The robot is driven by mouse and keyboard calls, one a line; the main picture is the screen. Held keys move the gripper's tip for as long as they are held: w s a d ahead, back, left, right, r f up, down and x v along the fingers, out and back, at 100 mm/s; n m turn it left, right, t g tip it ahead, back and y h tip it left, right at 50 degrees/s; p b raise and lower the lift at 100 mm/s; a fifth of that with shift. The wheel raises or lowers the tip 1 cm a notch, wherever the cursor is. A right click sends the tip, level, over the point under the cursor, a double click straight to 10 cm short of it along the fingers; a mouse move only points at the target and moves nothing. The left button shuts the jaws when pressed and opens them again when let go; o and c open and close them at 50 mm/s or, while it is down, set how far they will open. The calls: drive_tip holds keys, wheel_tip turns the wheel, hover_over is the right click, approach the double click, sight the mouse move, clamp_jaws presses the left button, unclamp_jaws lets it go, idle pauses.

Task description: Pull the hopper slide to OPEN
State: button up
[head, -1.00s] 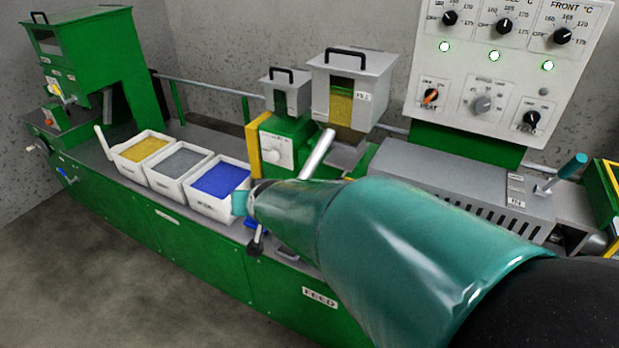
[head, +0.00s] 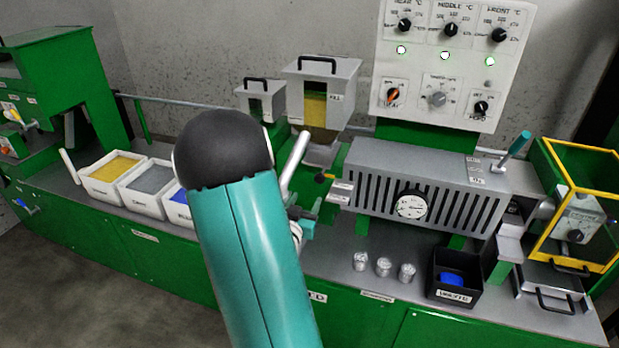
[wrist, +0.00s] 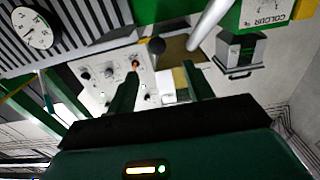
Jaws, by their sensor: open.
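The hopper (head: 320,90) is a grey box with a black top handle and a window of yellow pellets, standing behind the silver tube in the head view. Under its right side a small dark and yellow handle (head: 325,177) sticks out, beside small label plates (head: 341,190) too small to read. A dark round knob (wrist: 156,45) shows in the wrist view, beyond and roughly between my fingers; it looks like the slide's knob. My gripper (head: 305,220) is open and empty, below and left of the handle, apart from it. My gripper (wrist: 160,88) also shows in the wrist view.
A slotted grey barrel cover (head: 430,185) with a gauge is close on the right. The silver tube (head: 295,163) rises just beside my gripper. Metal cups (head: 383,267) and a black bin (head: 455,275) stand on the bench. White pellet trays (head: 110,185) are at left.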

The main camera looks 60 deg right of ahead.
sight(319, 180)
drive_tip(key=d, duration=0.4)
drive_tip(key=w+d, duration=0.1)
drive_tip(key=d, duration=0.8)
drive_tip(key=shift+w+d+f, duration=0.1)
drive_tip(key=shift+w+d, duration=0.25)
drive_tip(key=shift+d, duration=0.05)
drive_tip(key=shift+a, duration=0.1)
clamp_jaws()
